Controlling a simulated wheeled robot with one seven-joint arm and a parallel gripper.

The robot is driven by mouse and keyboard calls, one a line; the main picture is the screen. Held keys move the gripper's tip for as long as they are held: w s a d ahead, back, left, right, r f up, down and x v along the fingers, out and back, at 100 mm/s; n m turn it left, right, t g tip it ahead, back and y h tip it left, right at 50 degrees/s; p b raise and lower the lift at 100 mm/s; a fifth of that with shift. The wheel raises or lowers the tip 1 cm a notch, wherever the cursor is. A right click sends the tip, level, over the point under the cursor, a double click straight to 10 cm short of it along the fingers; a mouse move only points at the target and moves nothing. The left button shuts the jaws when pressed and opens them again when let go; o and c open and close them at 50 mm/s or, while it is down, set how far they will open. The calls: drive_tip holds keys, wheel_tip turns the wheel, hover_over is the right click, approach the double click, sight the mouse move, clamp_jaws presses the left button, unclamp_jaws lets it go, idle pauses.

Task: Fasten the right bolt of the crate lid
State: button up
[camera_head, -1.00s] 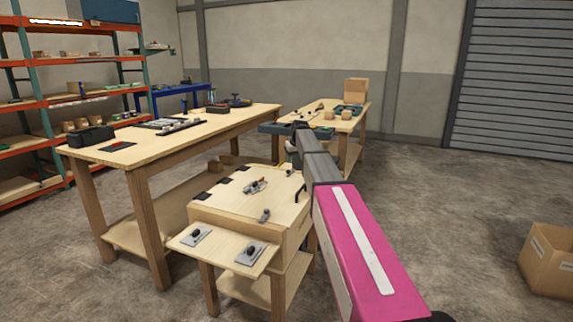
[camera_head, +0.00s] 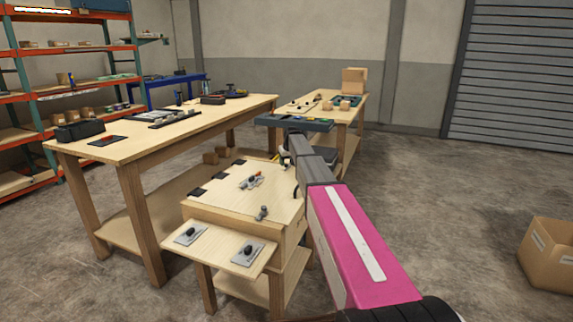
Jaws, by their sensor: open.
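The wooden crate (camera_head: 230,208) stands low in the middle, its pale lid (camera_head: 223,193) lying flat. Dark hinge-like pads line the lid's left edge. A grey metal fitting with a red part (camera_head: 250,182) sits mid-lid, and a small grey bolt-like piece (camera_head: 263,213) sits near the front right. A dark curved handle shows at the right edge, partly behind my arm. I cannot tell which fitting is the right bolt, or whether it is fastened.
A front ledge (camera_head: 222,248) carries two metal plates with black knobs, left (camera_head: 189,234) and right (camera_head: 247,253). A long workbench (camera_head: 185,122) stands left, another bench (camera_head: 345,113) behind. A cardboard box (camera_head: 548,256) is at right. Floor between is clear.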

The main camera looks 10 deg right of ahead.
sight(289, 167)
drive_tip(key=shift+w+a+f, duration=0.1)
drive_tip(key=shift+w+f, duration=0.15)
drive_tip(key=shift+f, duration=0.4)
clamp_jaws()
drive_tip(key=shift+w+d, duration=0.4)
drive_tip(key=shift+w, duration=0.3)
drive_tip(key=shift+w+d, duration=0.35)
drive_tip(key=shift+w, duration=0.3)
unclamp_jaws()
